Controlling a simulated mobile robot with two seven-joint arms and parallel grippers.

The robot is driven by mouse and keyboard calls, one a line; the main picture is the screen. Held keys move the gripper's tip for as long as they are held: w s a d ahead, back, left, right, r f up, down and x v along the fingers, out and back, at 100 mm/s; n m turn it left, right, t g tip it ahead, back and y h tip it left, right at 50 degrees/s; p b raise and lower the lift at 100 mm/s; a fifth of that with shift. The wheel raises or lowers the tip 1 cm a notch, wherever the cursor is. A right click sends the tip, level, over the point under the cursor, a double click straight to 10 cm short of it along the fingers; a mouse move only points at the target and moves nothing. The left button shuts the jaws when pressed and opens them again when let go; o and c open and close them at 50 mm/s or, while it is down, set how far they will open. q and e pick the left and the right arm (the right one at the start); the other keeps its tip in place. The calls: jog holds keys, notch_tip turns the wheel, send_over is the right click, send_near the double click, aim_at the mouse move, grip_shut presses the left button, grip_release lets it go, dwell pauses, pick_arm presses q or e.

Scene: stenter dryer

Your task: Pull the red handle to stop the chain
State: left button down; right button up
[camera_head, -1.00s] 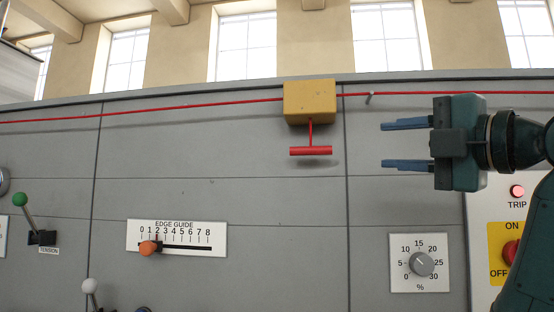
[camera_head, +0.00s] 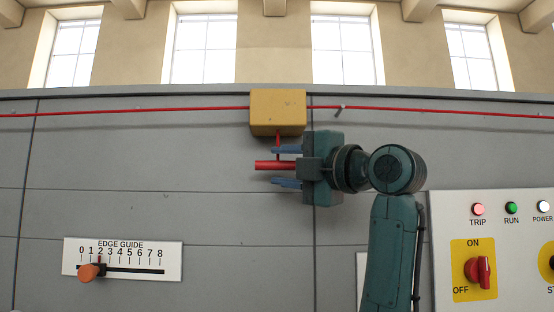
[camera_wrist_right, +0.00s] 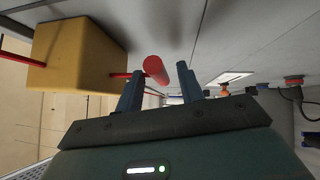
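The red T-shaped handle (camera_head: 268,165) hangs by a short red rod under a yellow box (camera_head: 277,112) on the grey machine panel. My right gripper (camera_head: 286,168) is open, reaching in from the right. One blue finger is above the handle's crossbar and one below, with gaps visible. The right part of the crossbar is hidden by the gripper. In the right wrist view, the end of the red handle (camera_wrist_right: 155,68) shows between the two spread fingertips (camera_wrist_right: 158,80), and the yellow box (camera_wrist_right: 78,55) is on the left. My left gripper is not in view.
A red cord (camera_head: 130,111) runs along the panel on both sides of the box. An edge guide slider (camera_head: 120,259) is at lower left. At lower right, a control panel (camera_head: 440,240) has an ON/OFF switch (camera_head: 475,270), a TRIP lamp (camera_head: 478,209) and a green RUN lamp (camera_head: 511,208).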

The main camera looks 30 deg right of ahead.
jog(key=shift+x, duration=1)
grip_shut()
jog(key=shift+f, duration=0.1)
